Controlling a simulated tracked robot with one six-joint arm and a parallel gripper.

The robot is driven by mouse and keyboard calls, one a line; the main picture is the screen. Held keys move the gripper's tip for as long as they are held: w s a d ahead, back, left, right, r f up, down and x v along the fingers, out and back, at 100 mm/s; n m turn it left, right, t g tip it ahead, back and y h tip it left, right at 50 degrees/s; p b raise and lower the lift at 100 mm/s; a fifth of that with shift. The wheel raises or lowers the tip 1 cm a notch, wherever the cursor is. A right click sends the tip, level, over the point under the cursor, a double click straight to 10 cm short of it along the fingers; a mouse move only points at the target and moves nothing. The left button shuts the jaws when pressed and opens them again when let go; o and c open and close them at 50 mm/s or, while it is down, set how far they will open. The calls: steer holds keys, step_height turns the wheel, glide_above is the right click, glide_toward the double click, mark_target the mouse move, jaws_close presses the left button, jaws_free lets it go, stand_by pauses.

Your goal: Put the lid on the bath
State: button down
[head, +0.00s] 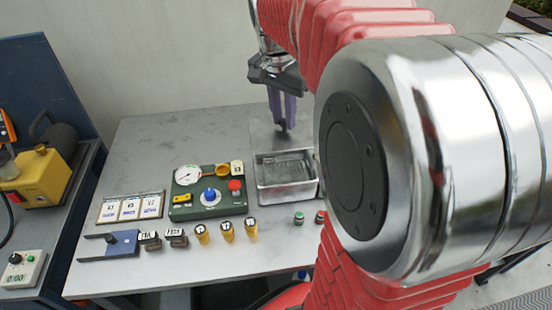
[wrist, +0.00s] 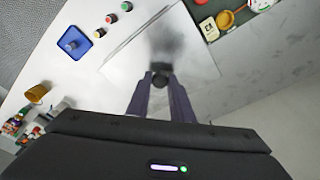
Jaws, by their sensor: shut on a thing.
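The bath (head: 268,195) is an open rectangular metal tray on the grey table in the head view, right of the green control panel. The lid (head: 262,133) is a flat, pale metal plate just behind the bath in that view. It also fills the middle of the wrist view (wrist: 195,55), with a dark round knob (wrist: 160,67) on top. My gripper (head: 282,128), with purple fingers, points down and is shut on the lid's knob. The bath cannot be made out in the wrist view. The lid's height above the table is hard to tell.
The green panel (head: 207,206) with gauge and knobs stands left of the bath. Several amber vials (head: 227,231) and small capped pieces (head: 299,218) stand in front. A pale wall rises behind the table. The table's back left is clear. My arm hides the right side.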

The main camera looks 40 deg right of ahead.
mark_target(284, 128)
steer(key=shift+s+d+f, duration=0.1)
steer(key=shift+f, duration=3)
steer(key=shift+f, duration=1.85)
steer(key=shift+f, duration=0.65)
steer(key=c, duration=1.6)
jaws_free()
steer(key=shift+o, duration=0.2)
steer(key=shift+r, duration=0.1)
